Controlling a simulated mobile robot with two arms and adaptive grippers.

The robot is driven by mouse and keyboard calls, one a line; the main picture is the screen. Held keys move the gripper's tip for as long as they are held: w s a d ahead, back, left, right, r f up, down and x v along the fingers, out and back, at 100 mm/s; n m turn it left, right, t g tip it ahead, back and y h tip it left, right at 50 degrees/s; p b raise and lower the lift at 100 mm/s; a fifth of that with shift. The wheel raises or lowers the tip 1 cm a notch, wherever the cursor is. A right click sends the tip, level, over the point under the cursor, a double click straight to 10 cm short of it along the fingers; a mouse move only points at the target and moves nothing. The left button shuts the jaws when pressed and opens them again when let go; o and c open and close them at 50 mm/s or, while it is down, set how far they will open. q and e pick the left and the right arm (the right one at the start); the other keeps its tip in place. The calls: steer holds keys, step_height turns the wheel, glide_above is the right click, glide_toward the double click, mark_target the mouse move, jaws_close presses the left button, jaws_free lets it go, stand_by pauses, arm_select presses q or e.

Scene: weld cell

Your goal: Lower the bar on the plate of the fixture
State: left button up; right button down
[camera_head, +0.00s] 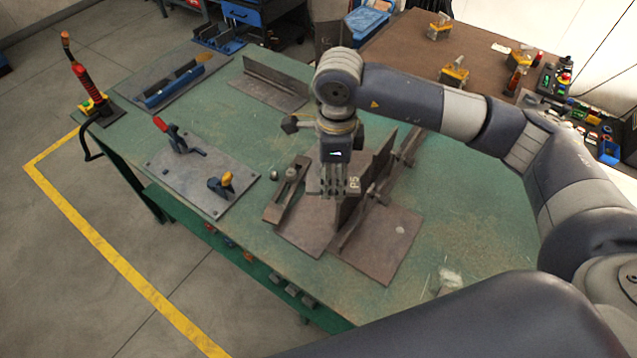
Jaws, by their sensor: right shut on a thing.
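My right gripper (333,188) points down over the middle of the green table and is shut on a dark upright piece. This is probably the bar (347,212), mostly hidden behind the fingers. Its lower end is close to brown steel plates; I cannot tell whether it touches them. A flat brown plate (378,262) with upright pieces lies under and right of the gripper. A grey plate (190,183) with a red-handled clamp (172,135) and a yellow-tipped clamp (222,184) lies to the left; I cannot tell which plate is the fixture's. My left gripper is out of view.
A steel angle piece (268,84) lies at the back of the green table (462,215). A blue tool (175,87) lies on a mat at back left, near a red-handled torch stand (84,85). A brown table (400,48) stands behind. The green table's right part is mostly clear.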

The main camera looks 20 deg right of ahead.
steer(key=m, duration=0.1)
steer(key=w+m, duration=0.1)
steer(key=m, duration=0.1)
steer(key=m+p, duration=0.1)
steer(key=shift+w+a+f+m, duration=0.1)
steer(key=shift+w+a+m, duration=0.2)
steer(key=shift+m, duration=0.1)
steer(key=m, duration=0.3)
steer(key=w+m, duration=0.1)
steer(key=shift+w+a+f+m+p, duration=0.1)
steer(key=shift+a+f+m+p, duration=0.05)
steer(key=shift+f+m+p, duration=0.2)
steer(key=w+m, duration=0.1)
steer(key=m, duration=1.4)
glide_above(319, 211)
step_height(319, 211, down, 9)
steer(key=shift+w+f+b, duration=0.1)
steer(key=shift+f+b, duration=2.15)
steer(key=shift+f, duration=1.15)
steer(key=shift+f, duration=0.25)
steer(key=c, duration=0.8)
jaws_free()
steer(key=shift+c, duration=0.2)
